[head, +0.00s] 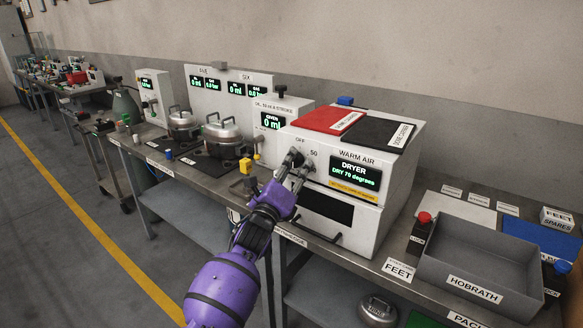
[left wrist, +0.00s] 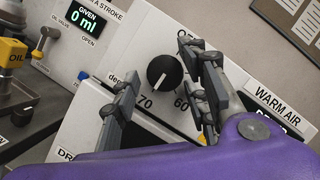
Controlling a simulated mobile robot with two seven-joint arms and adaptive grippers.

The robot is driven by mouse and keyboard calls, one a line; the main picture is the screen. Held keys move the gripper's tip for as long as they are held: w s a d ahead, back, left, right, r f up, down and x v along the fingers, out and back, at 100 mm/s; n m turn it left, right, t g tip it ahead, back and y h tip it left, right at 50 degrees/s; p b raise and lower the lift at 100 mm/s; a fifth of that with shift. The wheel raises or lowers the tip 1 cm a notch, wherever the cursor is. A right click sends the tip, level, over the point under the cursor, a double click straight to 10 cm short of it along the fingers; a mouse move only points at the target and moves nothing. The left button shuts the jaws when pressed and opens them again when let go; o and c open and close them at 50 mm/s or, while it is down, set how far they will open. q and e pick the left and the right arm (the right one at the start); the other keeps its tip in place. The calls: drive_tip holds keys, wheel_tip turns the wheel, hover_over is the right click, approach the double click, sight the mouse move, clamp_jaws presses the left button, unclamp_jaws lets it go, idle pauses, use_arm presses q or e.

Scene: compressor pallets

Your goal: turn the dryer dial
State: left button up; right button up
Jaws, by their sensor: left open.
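The dryer (head: 337,212) is a white box on the bench, and its screen (head: 355,175) reads "DRYER DRY 70 degrees". Its black round dial (left wrist: 165,73) shows in the left wrist view, with a white pointer line slanting down-left toward the "70" mark. A "60" mark lies to the lower right of the dial. My left gripper (left wrist: 163,92) is open, with one finger on each side of the dial; I cannot tell whether either touches it. In the head view, the left gripper (head: 298,168) is at the dryer's front and mostly hides the dial. My right gripper is not in view.
A red card (head: 330,120) and a black card (head: 381,132) lie on top of the dryer. A door handle (head: 322,233) sticks out below. To the right are a grey Hobrath tray (head: 480,262) and a red lock button (head: 424,219). Metal pots (head: 222,132) stand left.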

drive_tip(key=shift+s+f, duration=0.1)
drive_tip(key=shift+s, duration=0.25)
